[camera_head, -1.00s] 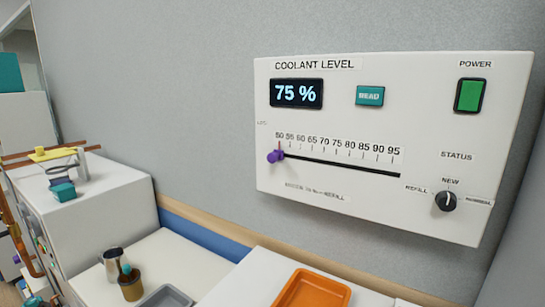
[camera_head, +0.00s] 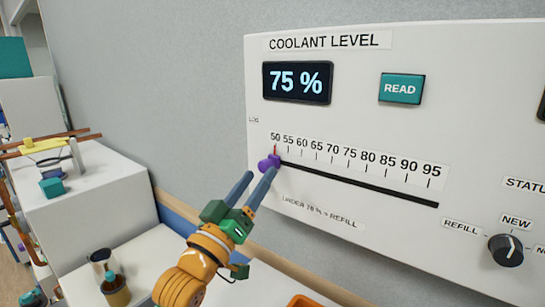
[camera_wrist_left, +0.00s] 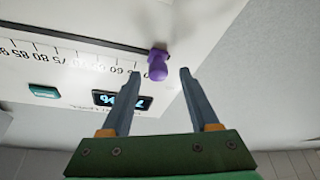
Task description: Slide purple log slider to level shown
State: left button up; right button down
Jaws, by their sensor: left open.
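The purple slider knob (camera_head: 269,162) sits at the left end of the black slot (camera_head: 350,184), its red pointer at the 50 mark. The display (camera_head: 297,82) reads 75 %. My left gripper (camera_head: 258,184) is open, with its fingertips close to the knob at the lower left of the panel. In the left wrist view the knob (camera_wrist_left: 158,66) shows beyond and between the two open fingers (camera_wrist_left: 155,80); I cannot tell if either touches it. My right gripper is not in view.
The white panel (camera_head: 400,110) also carries a teal READ button (camera_head: 401,88) and a black rotary knob (camera_head: 505,250) at lower right. The space in front of the slot right of the gripper looks clear.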

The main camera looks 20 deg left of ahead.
aim_at(263, 168)
pick_arm(q)
jog(key=shift+w+d+r+p, duration=0.1)
jog(key=shift+w+r+p, duration=0.25)
jog(key=shift+r, duration=0.25)
jog(key=shift+w+d+r+p, duration=0.1)
jog(key=shift+w+r+p, duration=0.15)
jog(key=shift+w+r, duration=0.25)
jog(key=shift+w+d, duration=0.15)
jog(key=shift+w, duration=0.75)
jog(key=shift+w+f, duration=0.2)
jog(key=shift+w, duration=0.05)
jog(key=shift+s+r, duration=0.1)
jog(key=shift+s, duration=0.15)
jog(key=c, duration=0.6)
jog(key=shift+d, duration=0.1)
grip_shut()
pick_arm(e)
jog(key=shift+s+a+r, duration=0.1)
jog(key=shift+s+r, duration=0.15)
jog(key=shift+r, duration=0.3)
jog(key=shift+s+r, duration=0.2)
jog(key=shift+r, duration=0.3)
